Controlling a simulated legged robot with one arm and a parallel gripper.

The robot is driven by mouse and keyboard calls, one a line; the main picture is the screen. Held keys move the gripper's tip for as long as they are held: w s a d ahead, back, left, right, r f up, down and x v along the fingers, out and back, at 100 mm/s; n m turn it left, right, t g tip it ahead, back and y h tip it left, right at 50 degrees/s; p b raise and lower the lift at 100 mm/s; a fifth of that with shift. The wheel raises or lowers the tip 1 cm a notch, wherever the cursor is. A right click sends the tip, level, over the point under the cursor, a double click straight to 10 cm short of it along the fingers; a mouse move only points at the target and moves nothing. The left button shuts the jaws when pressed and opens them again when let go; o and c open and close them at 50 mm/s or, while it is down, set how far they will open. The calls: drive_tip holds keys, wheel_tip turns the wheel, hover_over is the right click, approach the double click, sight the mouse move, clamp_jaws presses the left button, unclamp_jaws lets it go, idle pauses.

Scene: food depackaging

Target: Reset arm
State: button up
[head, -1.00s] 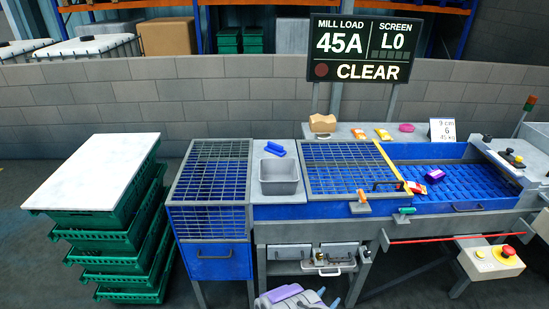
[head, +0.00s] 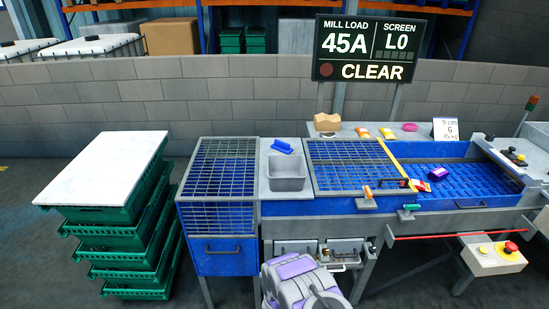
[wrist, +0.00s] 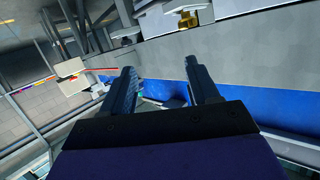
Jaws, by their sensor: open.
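My arm shows folded at the bottom middle of the head view, in front of the work station. My gripper (wrist: 160,85) shows in the wrist view with its two dark fingers apart and nothing between them. In the head view the gripper's fingers cannot be made out clearly. Beyond the fingers in the wrist view is a blue panel (wrist: 250,105) of the station, seen tilted. The gripper appears apart from it.
The station carries a left grid (head: 222,165), a grey tub (head: 287,172), a middle grid (head: 348,165) and a blue bed (head: 460,180) with packets (head: 438,173). Green crates (head: 115,245) with a white top stand left. A control box (head: 495,257) is at right. A sign reads CLEAR (head: 372,72).

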drive_tip(key=w+a+r+n+g+y, duration=0.1)
drive_tip(key=w+a+r+y, duration=0.15)
drive_tip(key=r, duration=0.45)
drive_tip(key=w+a+r+n+g+y, duration=0.1)
drive_tip(key=w+a+r+y, duration=0.15)
drive_tip(key=r, duration=0.45)
drive_tip(key=s+a+r+n+g+y, duration=0.3)
drive_tip(key=s+r, duration=0.4)
drive_tip(key=r, duration=0.6)
drive_tip(key=s+a+r+g+y, duration=0.1)
drive_tip(key=s+r+g+y, duration=0.1)
drive_tip(key=s+r, duration=0.7)
drive_tip(key=s+d+r+n+g, duration=0.1)
drive_tip(key=s+d+r+g, duration=0.1)
drive_tip(key=s, duration=1)
drive_tip(key=s+d+r+n+g, duration=0.1)
drive_tip(key=s+r+g, duration=0.1)
drive_tip(key=s, duration=1)
drive_tip(key=s+d+r+n+g, duration=0.2)
drive_tip(key=s+r, duration=0.1)
drive_tip(key=s, duration=0.8)
drive_tip(key=shift+s+d+r+h, duration=0.3)
drive_tip(key=shift+s+d, duration=0.05)
drive_tip(key=shift+s, duration=0.05)
drive_tip(key=shift+d, duration=0.15)
